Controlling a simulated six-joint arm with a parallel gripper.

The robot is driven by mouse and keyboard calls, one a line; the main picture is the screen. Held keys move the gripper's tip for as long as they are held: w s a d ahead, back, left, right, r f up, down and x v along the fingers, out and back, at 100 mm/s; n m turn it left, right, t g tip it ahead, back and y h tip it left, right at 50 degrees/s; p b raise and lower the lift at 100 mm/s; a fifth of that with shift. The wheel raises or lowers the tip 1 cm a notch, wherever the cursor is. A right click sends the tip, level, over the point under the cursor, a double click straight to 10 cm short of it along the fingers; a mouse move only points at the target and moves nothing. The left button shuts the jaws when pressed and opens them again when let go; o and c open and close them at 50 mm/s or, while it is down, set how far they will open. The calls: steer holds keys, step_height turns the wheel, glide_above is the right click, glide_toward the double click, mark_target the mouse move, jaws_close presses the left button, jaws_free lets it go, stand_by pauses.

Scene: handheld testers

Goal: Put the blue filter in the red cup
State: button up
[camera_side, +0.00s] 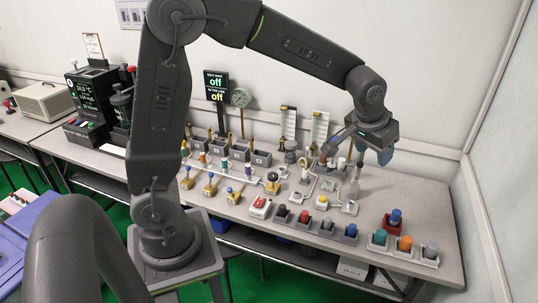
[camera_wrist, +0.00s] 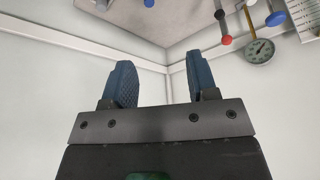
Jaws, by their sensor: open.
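A red cup (camera_side: 394,226) stands near the right end of the bench, behind a light tray. A blue cylinder (camera_side: 397,214), which looks like the blue filter, stands upright in it with its top showing. How deep it sits cannot be told. My gripper (camera_side: 357,150) is above the back right part of the bench, behind and higher than the red cup. In the wrist view my gripper (camera_wrist: 160,68) has its two blue fingers wide apart with nothing between them. The red cup cannot be made out in the wrist view.
A light tray (camera_side: 417,253) in front of the red cup holds teal, orange and grey cylinders. A row of grey holders (camera_side: 316,225) with coloured tops, one blue, lies left of it. A gauge (camera_wrist: 260,51) is in the wrist view. Bench right of my gripper is bare.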

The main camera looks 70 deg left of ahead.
steer(key=s+r+m, duration=0.1)
steer(key=s+r, duration=0.1)
steer(key=s, duration=1)
steer(key=s+r+m+h, duration=0.1)
steer(key=s+r, duration=0.1)
steer(key=s, duration=1.1)
steer(key=shift+a+r+t, duration=0.3)
steer(key=shift+a+t, duration=0.05)
steer(key=shift+t, duration=0.05)
